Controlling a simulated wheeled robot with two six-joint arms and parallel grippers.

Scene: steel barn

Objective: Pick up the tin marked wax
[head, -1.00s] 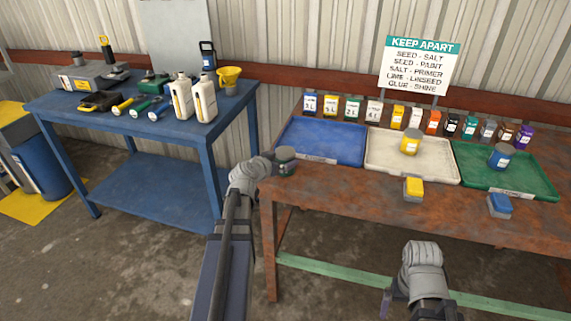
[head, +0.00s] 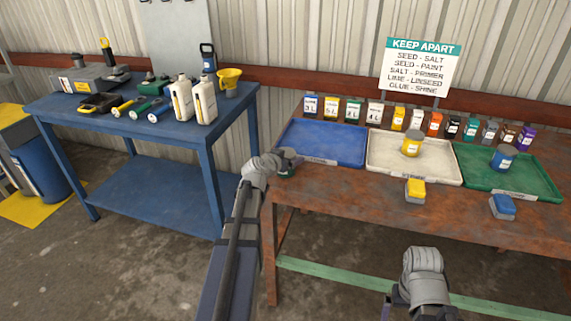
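A dark tin (head: 287,171) with a grey lid stands at the left front corner of the brown table, partly hidden by my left gripper. My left gripper (head: 285,157) is right at this tin; its fingers cannot be made out, nor whether they touch it. A blue tin (head: 502,160) stands in the green tray (head: 540,184). No label reading wax is legible on any tin. My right gripper (head: 422,262) is low in front of the table, away from the tins; its fingers are not clear.
A blue tray (head: 320,142) lies empty behind the dark tin. A yellow block-like container (head: 415,190) and a blue one (head: 502,207) stand near the front edge. Several small labelled containers line the back, by a keep-apart sign (head: 418,70). A blue workbench (head: 140,130) stands left.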

